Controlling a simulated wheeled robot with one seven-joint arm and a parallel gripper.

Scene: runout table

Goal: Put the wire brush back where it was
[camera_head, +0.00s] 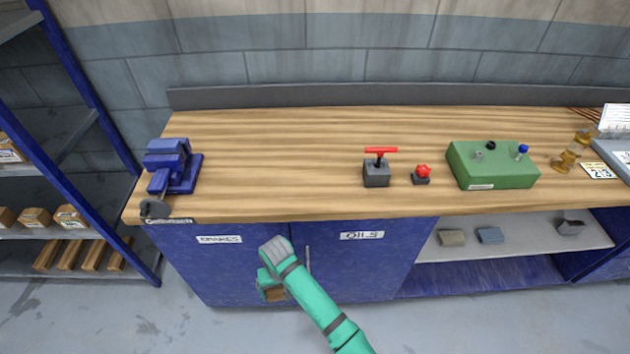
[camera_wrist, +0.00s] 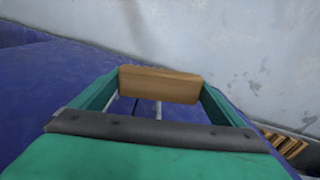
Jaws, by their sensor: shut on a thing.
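My gripper (camera_head: 270,287) is in front of the blue cabinet, below the bench top's front edge. Its jaws are shut on a small brown wooden piece (camera_head: 275,295), which I take to be the wire brush. In the wrist view its plain wooden side (camera_wrist: 160,85) spans the gap between the two green fingers. No bristles show in either view, so I cannot tell which way they face. The rest of it is hidden by my gripper.
The wooden bench top (camera_head: 290,160) is bare between the blue vise (camera_head: 173,167) and the red-handled grey block (camera_head: 377,170). A red knob (camera_head: 422,175) and green box (camera_head: 492,166) stand to the right. An open shelf (camera_head: 520,240) holds small blocks. A rack (camera_head: 100,125) stands left.

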